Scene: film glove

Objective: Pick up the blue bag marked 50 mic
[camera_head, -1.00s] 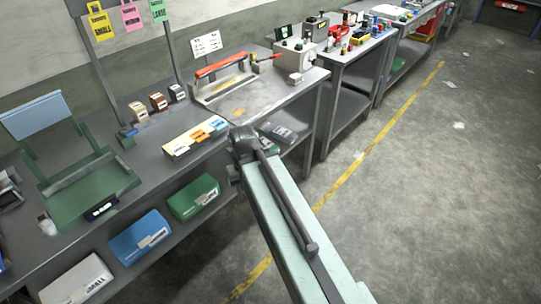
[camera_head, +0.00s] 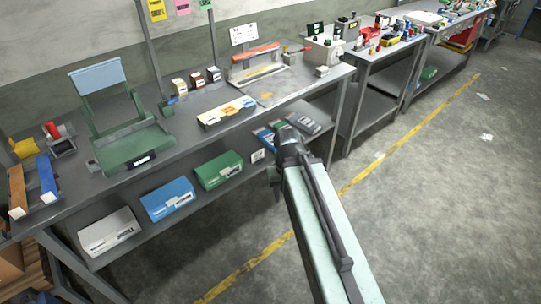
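A blue package (camera_head: 168,200) with a white label lies on the lower shelf between a white one and a green one. A smaller flat blue pack (camera_head: 263,138) lies farther right on that shelf, just left of my arm's end. No label can be read here, so I cannot tell which blue item is marked 50 mic. My gripper (camera_head: 275,181) shows only as a dark part below the end of my arm, in front of the shelf. Its fingers are too small and hidden to judge, and nothing is visibly held.
The lower shelf (camera_head: 140,254) also holds a white package (camera_head: 108,232), a green package (camera_head: 218,170) and dark flat packs (camera_head: 303,122). The bench top above carries a green stand (camera_head: 130,150), a small box (camera_head: 226,111) and a sealer (camera_head: 257,62).

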